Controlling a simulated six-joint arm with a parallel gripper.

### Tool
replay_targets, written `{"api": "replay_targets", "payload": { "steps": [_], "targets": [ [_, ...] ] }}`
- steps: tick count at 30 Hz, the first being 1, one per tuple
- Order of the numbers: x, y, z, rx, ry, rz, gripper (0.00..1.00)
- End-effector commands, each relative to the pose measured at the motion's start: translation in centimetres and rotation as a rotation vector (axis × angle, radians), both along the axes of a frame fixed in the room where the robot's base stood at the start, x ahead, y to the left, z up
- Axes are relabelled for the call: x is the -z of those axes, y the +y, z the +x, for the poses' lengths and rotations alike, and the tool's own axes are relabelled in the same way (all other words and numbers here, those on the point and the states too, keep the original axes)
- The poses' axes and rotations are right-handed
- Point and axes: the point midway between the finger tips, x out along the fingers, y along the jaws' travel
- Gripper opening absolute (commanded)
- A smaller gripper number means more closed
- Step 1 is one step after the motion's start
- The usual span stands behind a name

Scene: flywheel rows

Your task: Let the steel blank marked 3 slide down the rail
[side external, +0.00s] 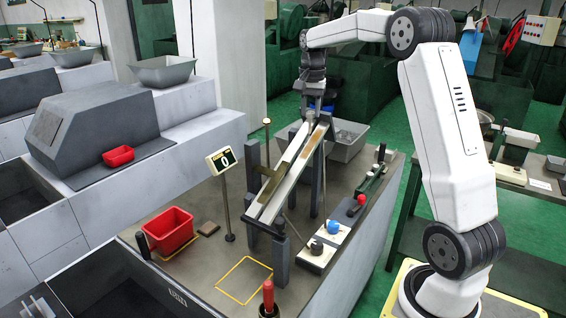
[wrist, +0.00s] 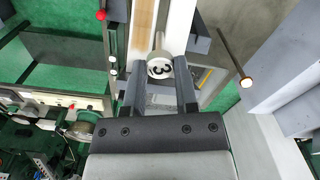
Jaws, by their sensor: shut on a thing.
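The steel blank marked 3 (wrist: 160,68) is between my fingertips in the wrist view, its round numbered face toward the camera and a thin stem pointing away. My gripper (wrist: 160,80) is shut on it. In the side view my gripper (side external: 317,106) is at the raised upper end of the sloping rail (side external: 268,208); the blank is too small to make out there. The rail has a brown strip beside a pale one, and in the wrist view the rail (wrist: 178,28) runs away beyond the blank. I cannot tell whether the blank touches the rail.
A counter sign (side external: 222,161) reading 0 stands left of the rail. A red bin (side external: 170,231) and a yellow outlined square (side external: 244,280) are on the bench. A grey tub (side external: 347,140) is behind the rail. Blue and dark knobs (side external: 333,227) are right of its lower end. Thin posts flank the rail.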

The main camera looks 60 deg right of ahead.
Motion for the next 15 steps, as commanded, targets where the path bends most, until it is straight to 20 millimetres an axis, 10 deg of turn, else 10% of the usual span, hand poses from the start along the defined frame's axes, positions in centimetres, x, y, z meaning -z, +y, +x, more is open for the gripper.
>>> {"api": "replay_targets", "payload": {
  "steps": [15],
  "targets": [
    [0.56, -0.01, 0.01, 0.000, 0.000, -0.001, 0.00]
  ]
}}
